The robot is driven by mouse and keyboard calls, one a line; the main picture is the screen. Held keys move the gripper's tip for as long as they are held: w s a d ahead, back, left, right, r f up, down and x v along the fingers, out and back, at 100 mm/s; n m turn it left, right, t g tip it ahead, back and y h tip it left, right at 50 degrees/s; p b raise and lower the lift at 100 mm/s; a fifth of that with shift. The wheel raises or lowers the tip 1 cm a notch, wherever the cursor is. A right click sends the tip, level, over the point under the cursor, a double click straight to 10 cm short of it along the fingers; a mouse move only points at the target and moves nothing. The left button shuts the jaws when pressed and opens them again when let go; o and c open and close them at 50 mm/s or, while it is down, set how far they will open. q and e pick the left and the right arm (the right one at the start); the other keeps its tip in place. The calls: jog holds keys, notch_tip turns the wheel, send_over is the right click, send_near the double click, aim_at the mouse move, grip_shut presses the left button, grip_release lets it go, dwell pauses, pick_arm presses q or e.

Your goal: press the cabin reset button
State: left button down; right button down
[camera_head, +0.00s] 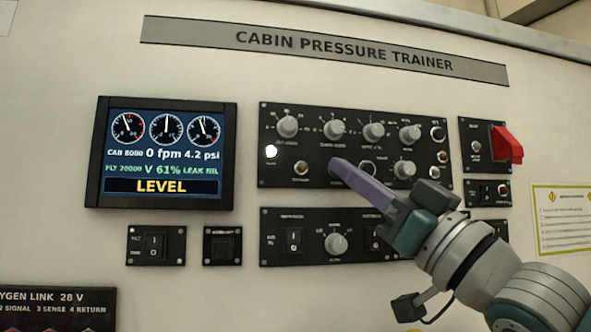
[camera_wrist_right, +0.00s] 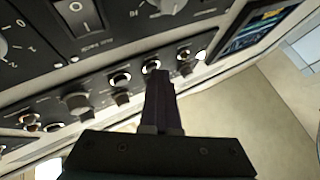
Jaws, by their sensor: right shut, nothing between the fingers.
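My right gripper (camera_head: 338,166) is shut and empty, its purple fingers pointing at the lower row of the upper black control panel (camera_head: 348,118). The fingertips cover part of that row, between a small round control (camera_head: 300,168) and a ringed round control (camera_head: 368,168). The labels are too small to read, so I cannot tell which control is the cabin reset button. In the right wrist view the shut fingers (camera_wrist_right: 160,74) end just below a ringed control (camera_wrist_right: 151,66); I cannot tell whether they touch it. My left gripper is not in view.
A display (camera_head: 166,152) reading LEVEL is left of the panel. A white lamp (camera_head: 271,151) glows at the panel's left edge. Several knobs stick out above the fingers. A red switch cover (camera_head: 507,145) juts out at the right. A lower panel (camera_head: 337,235) has rocker switches and a knob.

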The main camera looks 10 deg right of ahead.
dwell(0.3)
jog(key=shift+s+p, duration=0.35)
jog(key=shift+s, duration=0.45)
jog(key=s+p, duration=0.2)
jog(key=s, duration=0.3)
jog(key=shift+d+p, duration=0.1)
jog(key=shift+p, duration=0.3)
dwell(0.3)
